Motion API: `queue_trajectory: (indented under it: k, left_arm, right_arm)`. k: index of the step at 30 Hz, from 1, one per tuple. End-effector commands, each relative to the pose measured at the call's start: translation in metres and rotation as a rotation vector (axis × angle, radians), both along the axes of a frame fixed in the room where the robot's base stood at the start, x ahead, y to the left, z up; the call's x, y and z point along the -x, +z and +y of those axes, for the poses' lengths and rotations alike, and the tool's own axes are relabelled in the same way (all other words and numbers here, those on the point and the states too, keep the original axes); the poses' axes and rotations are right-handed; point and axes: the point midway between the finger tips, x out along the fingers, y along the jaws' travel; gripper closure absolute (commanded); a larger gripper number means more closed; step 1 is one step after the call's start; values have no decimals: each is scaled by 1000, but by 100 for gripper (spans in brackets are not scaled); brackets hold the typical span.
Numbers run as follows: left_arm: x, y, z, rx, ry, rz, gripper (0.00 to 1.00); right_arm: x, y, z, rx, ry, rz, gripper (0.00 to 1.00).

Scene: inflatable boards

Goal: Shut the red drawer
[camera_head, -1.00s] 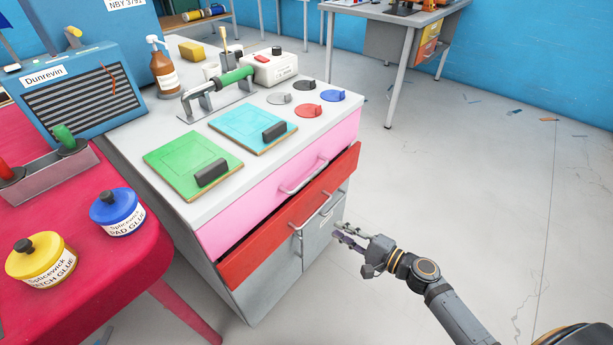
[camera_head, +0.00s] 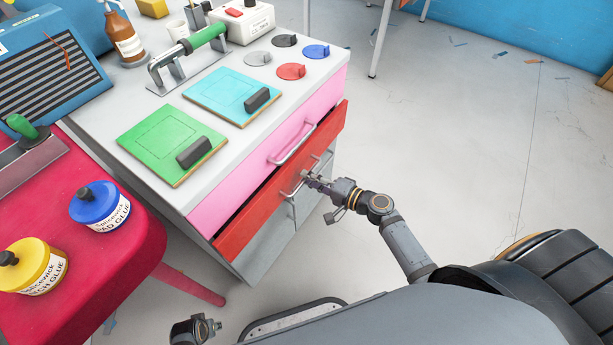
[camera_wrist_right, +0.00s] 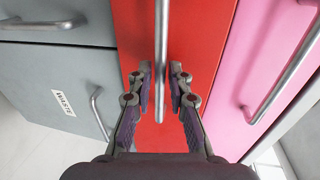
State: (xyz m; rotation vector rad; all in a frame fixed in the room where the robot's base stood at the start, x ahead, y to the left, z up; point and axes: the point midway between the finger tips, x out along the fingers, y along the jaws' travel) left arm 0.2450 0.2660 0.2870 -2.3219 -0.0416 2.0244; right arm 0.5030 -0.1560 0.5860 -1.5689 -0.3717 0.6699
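The red drawer (camera_head: 250,225) sits under the pink drawer in the cabinet. Its front stands out past the pink front, with a dark gap behind its upper edge, so it is partly open. My right gripper (camera_head: 308,178) is at the red drawer's bar handle (camera_head: 288,195). In the right wrist view, the two fingers of the right gripper (camera_wrist_right: 162,88) stand apart on either side of the handle (camera_wrist_right: 161,45), in front of the red front (camera_wrist_right: 208,45), with small gaps beside the bar. My left gripper (camera_head: 197,328) shows small at the bottom edge; its fingers are unclear.
The pink drawer (camera_head: 240,190) above looks shut. Grey fronts (camera_wrist_right: 60,75) with handles lie below the red drawer. The cabinet top (camera_head: 200,85) carries green and blue panels. A red table (camera_head: 125,255) with glue pots stands left.

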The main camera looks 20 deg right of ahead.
Motion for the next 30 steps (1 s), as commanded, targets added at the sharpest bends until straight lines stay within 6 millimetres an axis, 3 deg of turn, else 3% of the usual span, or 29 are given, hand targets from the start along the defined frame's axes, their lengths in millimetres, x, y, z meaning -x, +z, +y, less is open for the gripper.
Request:
queue_trajectory:
  k: [12, 17, 30]
  left_arm:
    - [2, -2, 1, -1, 0, -1, 60]
    - [2, -2, 1, -1, -1, 0, 60]
    - [-1, -1, 1, -1, -1, -4, 60]
  right_arm:
    - [-10, -3, 9, -1, 1, 1, 82]
    - [-10, -3, 9, -1, 1, 1, 100]
    - [-10, -3, 8, -1, 1, 1, 100]
